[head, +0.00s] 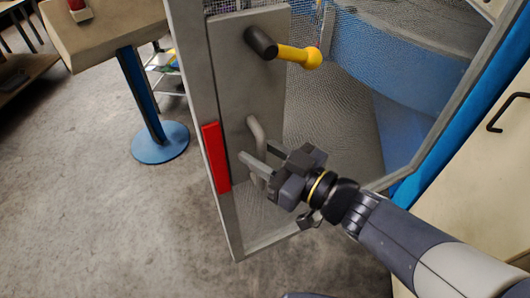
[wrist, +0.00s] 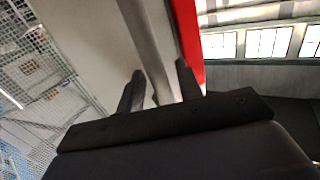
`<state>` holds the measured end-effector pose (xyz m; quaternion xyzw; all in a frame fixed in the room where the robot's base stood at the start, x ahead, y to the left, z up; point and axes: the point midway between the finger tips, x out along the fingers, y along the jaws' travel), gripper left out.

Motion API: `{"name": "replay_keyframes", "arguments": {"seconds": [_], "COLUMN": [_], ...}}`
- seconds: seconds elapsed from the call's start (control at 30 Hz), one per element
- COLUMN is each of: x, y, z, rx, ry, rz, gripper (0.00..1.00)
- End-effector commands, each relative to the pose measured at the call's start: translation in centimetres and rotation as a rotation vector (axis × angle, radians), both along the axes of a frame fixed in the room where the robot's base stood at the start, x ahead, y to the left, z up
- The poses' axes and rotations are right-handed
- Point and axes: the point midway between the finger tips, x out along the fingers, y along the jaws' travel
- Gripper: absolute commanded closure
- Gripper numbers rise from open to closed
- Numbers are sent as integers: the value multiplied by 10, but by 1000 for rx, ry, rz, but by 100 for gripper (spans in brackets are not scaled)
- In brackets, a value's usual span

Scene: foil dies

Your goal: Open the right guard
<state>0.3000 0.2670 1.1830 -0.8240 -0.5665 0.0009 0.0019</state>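The guard is a wire-mesh door in a grey frame (head: 205,120), standing in the middle of the head view. Its grey panel (head: 228,70) carries a black and yellow lever (head: 283,50) at the top and a grey bar handle (head: 256,133) lower down. A red strip (head: 216,157) runs along the frame's left side. My gripper (head: 258,160) is at the lower part of the bar handle. In the wrist view, the bar (wrist: 150,45) runs between the two spread fingers of my gripper (wrist: 159,82). I cannot tell whether they touch it.
A blue machine body (head: 385,65) shows through the mesh. A pale cabinet (head: 485,190) with a black handle stands at the right. A table on a blue post (head: 140,95) with a round foot stands at the left.

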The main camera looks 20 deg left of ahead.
Motion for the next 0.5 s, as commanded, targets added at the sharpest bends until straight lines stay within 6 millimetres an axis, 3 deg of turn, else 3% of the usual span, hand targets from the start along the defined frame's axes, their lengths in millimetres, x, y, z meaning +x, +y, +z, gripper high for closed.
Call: {"name": "replay_keyframes", "arguments": {"seconds": [0.17, 0.5], "x": [-1, -14], "y": [-7, -42], "z": [1, 1], "rx": [1, 1], "ry": [-2, -4], "rz": [-4, -6], "gripper": [66, 66]}}
